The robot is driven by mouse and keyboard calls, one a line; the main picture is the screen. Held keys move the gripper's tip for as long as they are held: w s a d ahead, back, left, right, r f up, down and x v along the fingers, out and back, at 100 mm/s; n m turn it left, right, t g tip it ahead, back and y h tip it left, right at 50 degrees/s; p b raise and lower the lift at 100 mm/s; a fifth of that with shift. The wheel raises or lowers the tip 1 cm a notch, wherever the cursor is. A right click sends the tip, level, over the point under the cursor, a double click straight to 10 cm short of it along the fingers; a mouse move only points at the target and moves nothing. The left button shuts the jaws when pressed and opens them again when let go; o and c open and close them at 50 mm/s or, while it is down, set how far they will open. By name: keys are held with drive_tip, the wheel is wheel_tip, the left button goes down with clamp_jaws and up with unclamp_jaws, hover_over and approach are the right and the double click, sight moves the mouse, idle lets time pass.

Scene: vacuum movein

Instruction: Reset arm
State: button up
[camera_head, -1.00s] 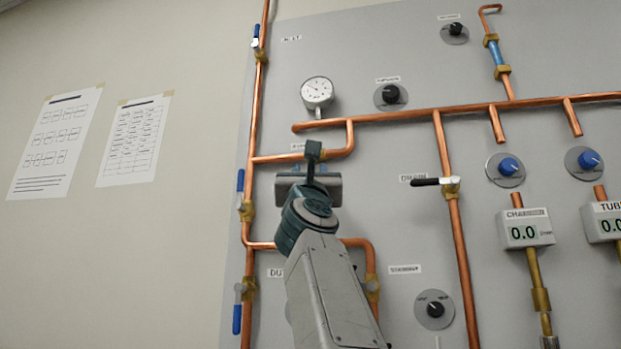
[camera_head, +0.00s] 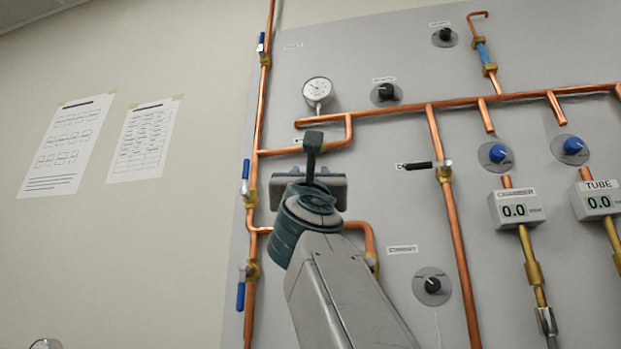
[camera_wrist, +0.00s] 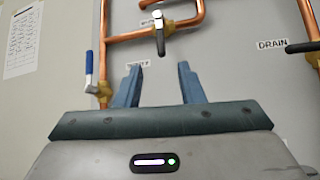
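My gripper (camera_wrist: 160,85) shows in the wrist view with its two blue-grey fingers spread apart and nothing between them. It faces the grey panel (camera_wrist: 225,60). A valve with a dark handle (camera_wrist: 159,38) on a copper pipe stands beyond the fingertips, apart from them. In the head view my arm rises from the bottom middle, and my gripper (camera_head: 308,185) is in front of the panel's left part. The arm hides part of the pipes and labels there; the fingertips are hard to make out in this view.
Blue-handled valves (camera_head: 245,180) line the copper pipe at the panel's left edge. A black-handled drain valve (camera_head: 430,165) is right of my gripper. A gauge (camera_head: 317,91), knobs and displays (camera_head: 513,210) sit on the panel. The wall with two paper sheets (camera_head: 143,140) at left is clear.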

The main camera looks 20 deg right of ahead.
idle(0.5)
drive_tip(key=w+a+f+n+y+p, duration=0.1)
drive_tip(key=w+a+n+y+p, duration=0.2)
drive_tip(key=w+n+y+p, duration=0.45)
drive_tip(key=w+a+n+y+p, duration=0.25)
drive_tip(key=n+y+p, duration=0.25)
drive_tip(key=n, duration=0.5)
drive_tip(key=w+a+f+n+g+y+p, duration=0.2)
drive_tip(key=a+f+n+g+p, duration=0.25)
drive_tip(key=f+n+p, duration=0.3)
drive_tip(key=s+f+n+g+p, duration=0.2)
drive_tip(key=f+n+g+p, duration=0.1)
drive_tip(key=f, duration=0.3)
drive_tip(key=s+f+n+g+p, duration=0.3)
drive_tip(key=f+p, duration=0.2)
drive_tip(key=f, duration=0.1)
drive_tip(key=s+a+f+n+g+p, duration=0.1)
drive_tip(key=s+f+n+g+p, duration=0.2)
drive_tip(key=f, duration=0.3)
drive_tip(key=shift+n+g+p, duration=0.45)
drive_tip(key=shift+n, duration=0.15)
drive_tip(key=s+d+f+n+g+h+p, duration=0.1)
drive_tip(key=s+d+f+n+g+p, duration=0.1)
drive_tip(key=s, duration=0.6)
drive_tip(key=s+d+f+n+g+h+p, duration=0.1)
drive_tip(key=s+f+n+g+p, duration=0.3)
drive_tip(key=s+f, duration=0.4)
drive_tip(key=shift+d+f+g+h+p, duration=0.35)
drive_tip(key=shift+d+f+g+p, duration=0.25)
drive_tip(key=shift+p, duration=0.5)
